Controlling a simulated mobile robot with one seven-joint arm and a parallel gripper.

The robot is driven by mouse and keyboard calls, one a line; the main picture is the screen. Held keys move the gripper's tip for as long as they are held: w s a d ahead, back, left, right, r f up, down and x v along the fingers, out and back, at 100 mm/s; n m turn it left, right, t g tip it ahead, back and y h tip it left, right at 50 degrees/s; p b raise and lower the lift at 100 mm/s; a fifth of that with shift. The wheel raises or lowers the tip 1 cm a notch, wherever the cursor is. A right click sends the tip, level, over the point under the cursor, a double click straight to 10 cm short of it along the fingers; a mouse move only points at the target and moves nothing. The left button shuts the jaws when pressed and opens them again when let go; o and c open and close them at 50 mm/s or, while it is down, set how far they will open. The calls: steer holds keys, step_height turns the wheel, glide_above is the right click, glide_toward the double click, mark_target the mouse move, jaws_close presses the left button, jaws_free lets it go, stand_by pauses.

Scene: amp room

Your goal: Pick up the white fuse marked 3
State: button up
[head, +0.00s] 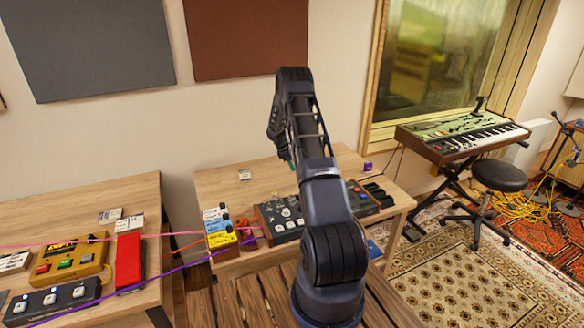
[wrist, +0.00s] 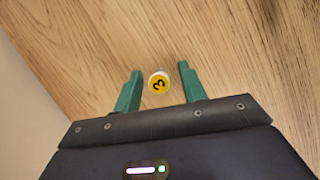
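The white fuse marked 3 (wrist: 158,83) shows in the wrist view as a small round white piece with a yellow face and a black 3. Wood grain lies behind it. My gripper (wrist: 160,70) is open, with one green finger on each side of the fuse. A narrow gap shows between the fuse and each finger, so neither seems to touch it. In the head view my gripper (head: 289,163) is partly hidden behind my own arm, over the middle table (head: 215,185). I cannot make out the fuse in the head view.
A black device with knobs (head: 280,220) and a stack of coloured pedals (head: 218,228) stand at the table's front. A small card (head: 245,174) lies left of my gripper. The left table holds a red pedal (head: 129,262). Bare wood lies around the card.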

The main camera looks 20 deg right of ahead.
jaws_close()
steer(key=shift+r, duration=0.1)
